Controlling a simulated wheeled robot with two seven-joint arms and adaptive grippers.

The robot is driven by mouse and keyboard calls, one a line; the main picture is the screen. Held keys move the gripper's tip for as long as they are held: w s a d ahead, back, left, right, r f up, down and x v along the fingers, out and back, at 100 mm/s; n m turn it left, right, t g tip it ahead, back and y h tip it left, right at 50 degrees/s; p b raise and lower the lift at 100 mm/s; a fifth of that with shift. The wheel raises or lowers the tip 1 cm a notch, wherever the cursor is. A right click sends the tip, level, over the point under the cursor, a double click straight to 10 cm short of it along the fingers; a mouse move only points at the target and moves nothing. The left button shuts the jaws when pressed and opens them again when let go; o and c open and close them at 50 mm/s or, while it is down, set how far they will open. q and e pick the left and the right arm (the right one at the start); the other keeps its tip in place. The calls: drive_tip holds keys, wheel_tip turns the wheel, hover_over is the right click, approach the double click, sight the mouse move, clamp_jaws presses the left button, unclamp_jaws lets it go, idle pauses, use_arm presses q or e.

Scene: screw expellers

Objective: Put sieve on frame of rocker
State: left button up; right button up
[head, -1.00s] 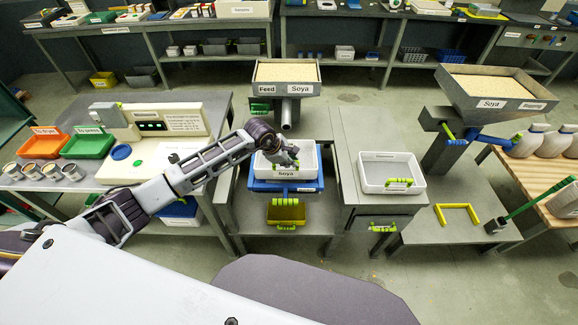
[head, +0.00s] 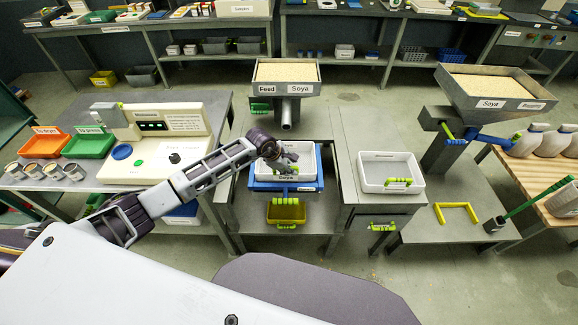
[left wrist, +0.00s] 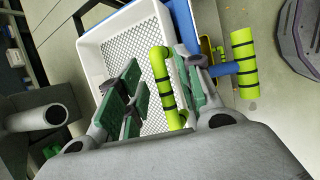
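The white sieve (head: 306,150) with a mesh bottom sits on the blue frame (head: 257,186) of the rocker, in the middle of the head view. The mesh (left wrist: 118,48) and a yellow-green handle (left wrist: 163,85) of the sieve show in the left wrist view. My left gripper (head: 286,163) is over the sieve's near part, hiding some of it. In the left wrist view its green-padded fingers (left wrist: 160,92) are apart on either side of the handle, with a gap beside the left finger. My right gripper is not in view.
A feed hopper (head: 286,88) with a spout stands behind the sieve. Another white tray (head: 366,178) with a handle is on the cabinet to the right. A control bench (head: 115,185) is to the left. Another yellow-green handle (left wrist: 244,62) is beside the sieve.

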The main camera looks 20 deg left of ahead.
use_arm(q)
drive_tip(key=shift+r, duration=0.1)
drive_tip(key=b+v, duration=0.1)
drive_tip(key=v, duration=1)
drive_tip(key=shift+s+r, duration=0.25)
drive_tip(key=shift+r, duration=0.05)
drive_tip(key=shift+a, duration=0.15)
idle(0.4)
idle(0.9)
drive_tip(key=shift+f, duration=0.1)
